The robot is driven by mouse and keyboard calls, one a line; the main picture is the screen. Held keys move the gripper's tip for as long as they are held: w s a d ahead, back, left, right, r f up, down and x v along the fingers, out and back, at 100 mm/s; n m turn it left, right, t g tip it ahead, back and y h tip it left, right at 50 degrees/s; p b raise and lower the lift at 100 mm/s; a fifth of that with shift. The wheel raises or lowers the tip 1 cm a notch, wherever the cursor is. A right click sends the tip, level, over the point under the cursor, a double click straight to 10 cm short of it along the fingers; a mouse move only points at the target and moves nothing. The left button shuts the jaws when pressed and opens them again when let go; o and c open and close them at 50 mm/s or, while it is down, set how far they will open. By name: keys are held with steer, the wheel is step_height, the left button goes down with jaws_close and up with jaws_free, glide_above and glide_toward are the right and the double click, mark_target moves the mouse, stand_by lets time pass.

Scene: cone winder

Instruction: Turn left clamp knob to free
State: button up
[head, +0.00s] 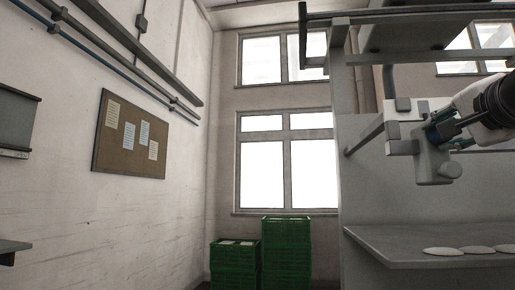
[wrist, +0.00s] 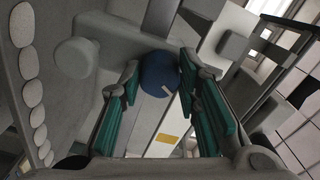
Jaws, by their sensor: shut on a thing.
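The left clamp knob (wrist: 159,72) is a round dark blue knob with a small white mark on it, at the top middle of the wrist view. My gripper (wrist: 160,78) has its teal-padded fingers on both sides of the knob, shut on it near the fingertips. In the head view my gripper (head: 440,131) reaches in from the right to the grey clamp block on the machine. The knob is mostly hidden there. The direction of its mark relative to any label cannot be told.
A grey round boss (wrist: 75,57) sticks out left of the knob in the wrist view. Below the clamp a grey shelf (head: 400,250) bears several pale discs (head: 443,251). Green crates (head: 286,250) stand by the window. The floor area at left looks open.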

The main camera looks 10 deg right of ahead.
steer(key=shift+m+p, duration=0.3)
steer(key=shift+m, duration=0.7)
steer(key=shift+o, duration=0.2)
steer(key=o, duration=1.1)
steer(key=shift+o, duration=0.2)
steer(key=v, duration=1.2)
